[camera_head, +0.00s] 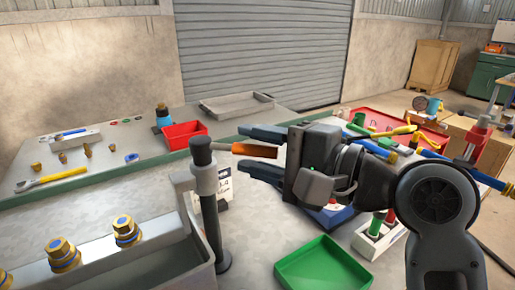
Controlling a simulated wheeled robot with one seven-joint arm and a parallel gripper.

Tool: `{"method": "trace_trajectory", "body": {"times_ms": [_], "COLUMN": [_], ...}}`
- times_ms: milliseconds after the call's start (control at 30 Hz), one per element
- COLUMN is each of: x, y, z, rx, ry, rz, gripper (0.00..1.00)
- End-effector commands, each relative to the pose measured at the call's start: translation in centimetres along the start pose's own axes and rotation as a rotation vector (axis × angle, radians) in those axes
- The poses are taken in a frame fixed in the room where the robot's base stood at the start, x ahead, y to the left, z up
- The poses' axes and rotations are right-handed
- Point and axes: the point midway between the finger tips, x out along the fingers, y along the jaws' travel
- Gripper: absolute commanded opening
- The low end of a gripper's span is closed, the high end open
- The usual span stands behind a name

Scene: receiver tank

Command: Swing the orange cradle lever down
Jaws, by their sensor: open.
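The orange cradle lever (255,151) sticks out to the right, almost level, from a grey clamp on a dark upright post (208,205). My gripper (241,148) comes from the right with its two dark fingers spread. One finger is above the orange handle and one is below it in the picture. The handle lies between them, with a visible gap on each side. The handle's right end is close to the gripper's palm. I cannot tell whether it touches. A white label card behind the post is partly hidden.
A grey block with brass fittings (63,254) stands at lower left. A green tray (323,268) lies at the front, below my gripper. A red bin (184,133) and a grey tray (237,104) sit on the bench behind. Coloured tools and a red tray crowd the right.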

Motion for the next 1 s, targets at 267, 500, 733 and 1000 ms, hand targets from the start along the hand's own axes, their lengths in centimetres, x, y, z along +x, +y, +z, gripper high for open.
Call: {"method": "trace_trajectory", "body": {"times_ms": [267, 500, 733, 1000], "x": [-0.03, -0.04, -0.04, -0.01], "y": [0.0, 0.02, 0.03, 0.02], "z": [0.0, 0.0, 0.0, -0.1], "rx": [0.0, 0.0, 0.001, 0.001], "ry": [0.0, 0.0, 0.0, -0.008], "rz": [0.0, 0.0, 0.0, 0.002], "gripper": [0.22, 0.0, 0.0, 0.0]}}
